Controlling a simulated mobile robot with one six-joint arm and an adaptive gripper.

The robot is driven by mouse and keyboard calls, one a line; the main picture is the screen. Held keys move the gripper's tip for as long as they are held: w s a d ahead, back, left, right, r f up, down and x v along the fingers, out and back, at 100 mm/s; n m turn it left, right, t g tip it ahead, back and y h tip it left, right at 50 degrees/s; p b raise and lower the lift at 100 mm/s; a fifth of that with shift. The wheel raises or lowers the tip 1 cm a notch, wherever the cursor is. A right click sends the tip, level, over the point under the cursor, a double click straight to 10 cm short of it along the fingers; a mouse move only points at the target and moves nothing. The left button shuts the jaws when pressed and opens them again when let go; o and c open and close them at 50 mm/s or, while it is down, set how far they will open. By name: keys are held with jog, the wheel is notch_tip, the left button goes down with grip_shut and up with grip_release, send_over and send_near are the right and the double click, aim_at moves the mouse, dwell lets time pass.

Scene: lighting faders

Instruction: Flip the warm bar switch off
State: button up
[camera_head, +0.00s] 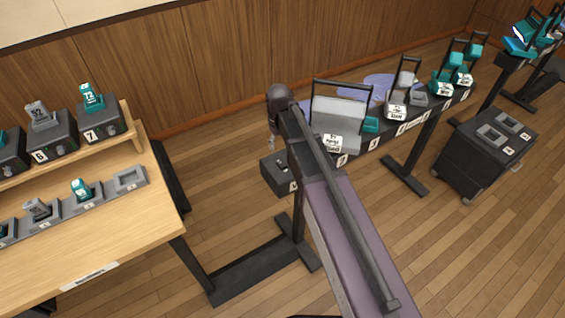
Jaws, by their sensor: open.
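No label that I can read names the warm bar switch, so I cannot tell which control it is. A dark box (274,178) sits at the left end of the long dark rail, with a small light-and-dark control (281,164) on its top. My own arm covers the box's right side and part of its white label. The setting of that control is too small to tell. My arm runs up from the bottom through the middle of the view. I see no clear fingertips of my gripper.
A wooden desk (115,235) at left carries numbered grey and teal units. The rail (392,137) at right carries several grey and teal units with dark handles. A dark wheeled cabinet (480,165) stands farther right. Wooden floor (440,255) is clear at lower right.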

aim_at(280, 162)
jog(key=shift+f+b, duration=3.65)
jog(key=shift+f, duration=0.25)
grip_shut()
